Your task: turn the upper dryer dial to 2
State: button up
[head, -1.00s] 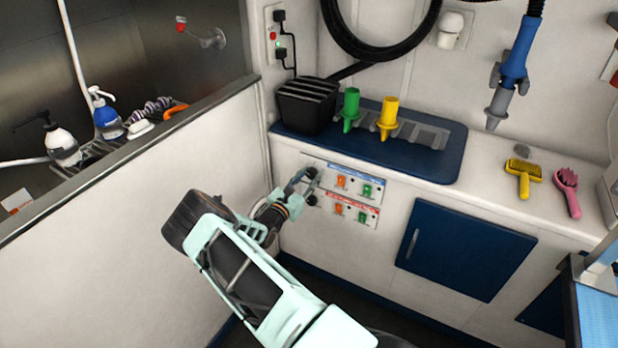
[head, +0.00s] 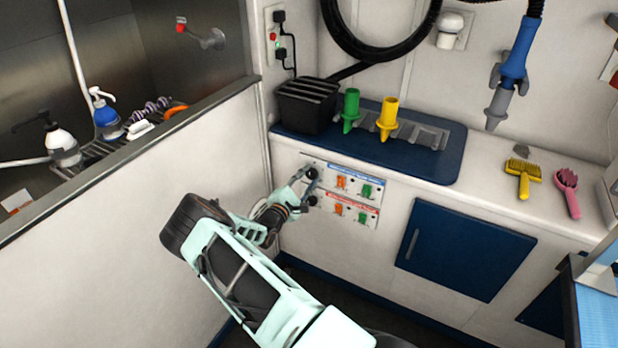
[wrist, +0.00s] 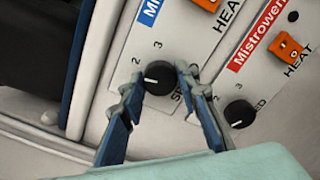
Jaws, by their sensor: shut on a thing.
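The upper dryer dial (head: 311,174) is a black knob on the panel with the blue label strip. In the wrist view the dial (wrist: 159,77) sits between the two fingers of my gripper (wrist: 161,80), which is shut on it. Its white mark points left, a little below the printed 2; the 3 is printed above the knob. Any 1 is hidden, perhaps behind the left finger. In the head view my gripper (head: 302,184) reaches the panel from the lower left and partly covers the dial area.
The lower dial (wrist: 239,113) sits close to the right finger, on the red-labelled panel. Orange switches (head: 341,182) and green switches (head: 367,190) lie right of the dials. The blue cabinet door (head: 465,250) is further right. A counter (head: 490,160) overhangs above.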

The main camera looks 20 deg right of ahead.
jog(key=shift+m, duration=1)
jog(key=o, duration=1.2)
jog(key=shift+c, duration=0.2)
jog(key=shift+a, duration=0.1)
jog(key=v, duration=1.2)
